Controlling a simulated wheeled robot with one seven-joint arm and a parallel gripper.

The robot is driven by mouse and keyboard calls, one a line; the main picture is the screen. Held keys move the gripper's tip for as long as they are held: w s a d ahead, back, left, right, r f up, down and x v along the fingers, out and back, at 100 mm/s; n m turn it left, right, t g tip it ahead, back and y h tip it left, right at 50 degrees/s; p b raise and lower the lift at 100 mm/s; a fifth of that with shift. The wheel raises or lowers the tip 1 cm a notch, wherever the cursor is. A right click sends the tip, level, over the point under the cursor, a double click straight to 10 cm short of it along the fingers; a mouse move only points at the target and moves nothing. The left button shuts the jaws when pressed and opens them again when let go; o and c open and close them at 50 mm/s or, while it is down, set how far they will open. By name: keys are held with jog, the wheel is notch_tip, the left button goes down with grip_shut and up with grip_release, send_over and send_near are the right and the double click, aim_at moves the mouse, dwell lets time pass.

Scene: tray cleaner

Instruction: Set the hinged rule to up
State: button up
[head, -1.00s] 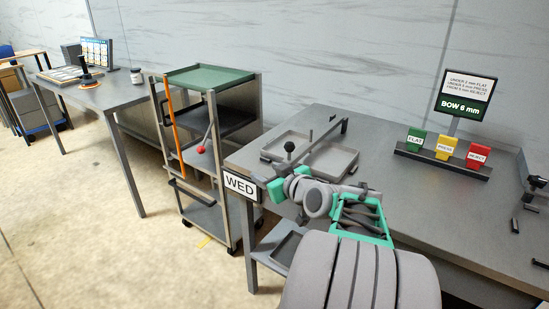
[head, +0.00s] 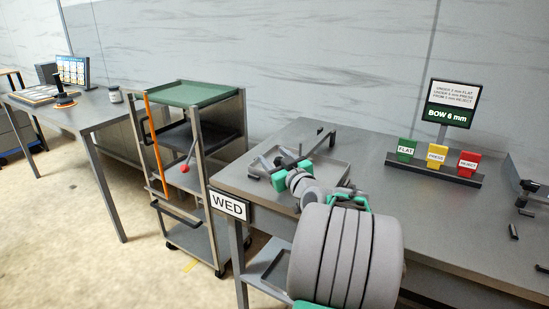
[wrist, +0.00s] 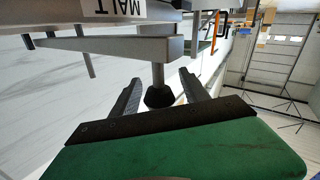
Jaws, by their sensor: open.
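The hinged rule (head: 319,142) is a thin grey bar over a shallow grey tray (head: 340,178) on the metal table. In the head view my gripper and wrist hide part of it. In the wrist view a grey bar (wrist: 125,45), seemingly the rule, carries a short post with a dark knob (wrist: 158,97). My gripper (head: 270,161) is over the tray's left side. Its fingers (wrist: 160,92) are open, one on each side of the knob, in the wrist view. I cannot tell whether they touch it.
A sign reading "BOW 6 mm" (head: 450,115) stands behind green, yellow and red blocks labelled FLAT (head: 406,150), PRESS (head: 436,156) and REJECT (head: 468,164). A shelf cart (head: 200,94) stands left of the table. The table's middle is clear.

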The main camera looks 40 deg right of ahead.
jog(key=shift+c, duration=0.4)
grip_shut()
dwell(0.9)
